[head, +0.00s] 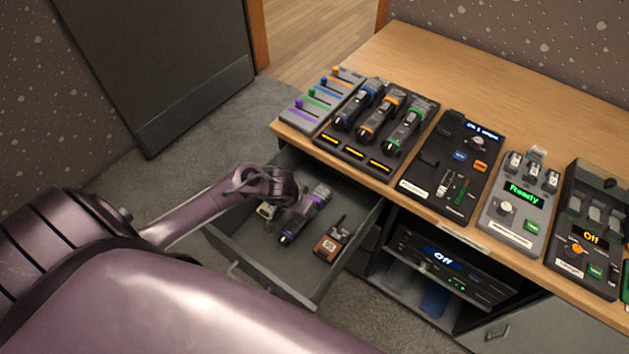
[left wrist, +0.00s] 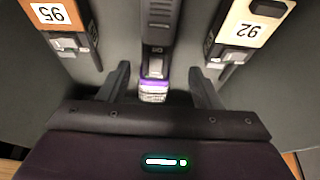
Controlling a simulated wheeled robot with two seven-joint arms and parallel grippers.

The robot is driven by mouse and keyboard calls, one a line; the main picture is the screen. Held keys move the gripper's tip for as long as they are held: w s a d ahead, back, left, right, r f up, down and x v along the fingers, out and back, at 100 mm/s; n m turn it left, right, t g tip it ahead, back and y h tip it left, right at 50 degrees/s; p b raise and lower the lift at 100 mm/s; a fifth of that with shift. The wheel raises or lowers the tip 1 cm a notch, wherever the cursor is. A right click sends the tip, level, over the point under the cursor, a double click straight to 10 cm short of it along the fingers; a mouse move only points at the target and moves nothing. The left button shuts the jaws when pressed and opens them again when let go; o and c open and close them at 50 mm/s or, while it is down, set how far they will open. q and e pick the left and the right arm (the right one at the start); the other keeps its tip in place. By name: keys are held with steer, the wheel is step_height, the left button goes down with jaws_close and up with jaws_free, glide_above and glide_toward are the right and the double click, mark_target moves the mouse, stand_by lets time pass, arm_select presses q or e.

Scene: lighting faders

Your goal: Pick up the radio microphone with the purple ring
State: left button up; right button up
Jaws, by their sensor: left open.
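The radio microphone with the purple ring (head: 309,208) lies in an open grey drawer (head: 285,288). In the left wrist view the microphone (left wrist: 158,35) runs down the middle, with its purple ring (left wrist: 154,86) near the gripper. My left gripper (left wrist: 156,85) is open, one finger on each side of the microphone around the ring, apart from it. In the head view my left gripper (head: 282,202) is over the drawer and partly hides the microphone's left side. My right gripper is not in view.
A brown pack marked 95 (head: 328,247) and a cream pack marked 92 (left wrist: 249,22) lie either side of the microphone. Above the drawer, the desk holds a charger with blue, orange and green-ringed microphones (head: 375,122), a fader panel (head: 322,98) and several control boxes.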

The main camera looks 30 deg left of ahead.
arm_select(q)
steer(key=x, duration=0.2)
steer(key=b+x, duration=0.1)
steer(key=x, duration=0.1)
steer(key=shift+s+d+f, duration=0.2)
steer(key=shift+s, duration=0.15)
steer(key=shift+w+f, duration=0.2)
steer(key=shift+f, duration=0.25)
jaws_close()
steer(key=shift+r, duration=0.1)
